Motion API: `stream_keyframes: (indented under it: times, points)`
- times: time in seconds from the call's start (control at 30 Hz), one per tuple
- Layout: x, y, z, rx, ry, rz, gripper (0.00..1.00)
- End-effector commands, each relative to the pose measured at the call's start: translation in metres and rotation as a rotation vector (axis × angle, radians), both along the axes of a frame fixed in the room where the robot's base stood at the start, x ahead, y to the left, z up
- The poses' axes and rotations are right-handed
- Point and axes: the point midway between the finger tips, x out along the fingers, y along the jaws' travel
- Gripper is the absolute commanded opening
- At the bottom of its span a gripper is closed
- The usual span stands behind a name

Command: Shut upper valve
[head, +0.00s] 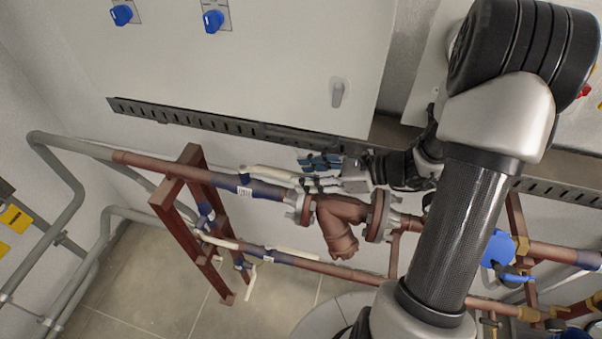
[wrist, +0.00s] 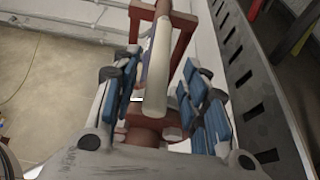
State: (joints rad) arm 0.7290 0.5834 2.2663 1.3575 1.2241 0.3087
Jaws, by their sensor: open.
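The upper pipe (head: 223,180) carries a valve with a long cream lever (head: 268,174). The lever lies roughly along the pipe in the head view. In the wrist view the lever (wrist: 157,68) runs away from me between the two blue-padded fingers. My gripper (head: 320,172) is open by the right end of the lever, with its fingers pointing left. In the wrist view my gripper (wrist: 163,75) has one finger on each side of the lever, with a gap to the right finger. Contact on the left side is unclear. The valve body is mostly hidden by the gripper.
A slotted cable tray (head: 230,128) runs above the pipe under a grey cabinet (head: 270,60). A brown strainer (head: 340,220) is below the gripper. A lower pipe (head: 325,270) runs beneath. A red-brown frame (head: 180,178) stands left. A blue device (head: 498,248) is at right.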

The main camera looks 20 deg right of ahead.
Motion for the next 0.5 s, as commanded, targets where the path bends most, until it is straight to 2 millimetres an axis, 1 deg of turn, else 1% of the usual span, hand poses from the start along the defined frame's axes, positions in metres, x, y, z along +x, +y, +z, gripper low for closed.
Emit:
stream_keyframes:
  times: [0.07, 0.2, 0.5]
  points:
    - [0.0050, 0.0085, -0.0003, 0.000, 0.000, 0.003, 0.41]
    - [0.0093, 0.0144, -0.0044, 0.001, 0.001, 0.001, 0.41]
    - [0.0101, 0.0153, -0.0046, 0.001, 0.001, 0.000, 0.40]
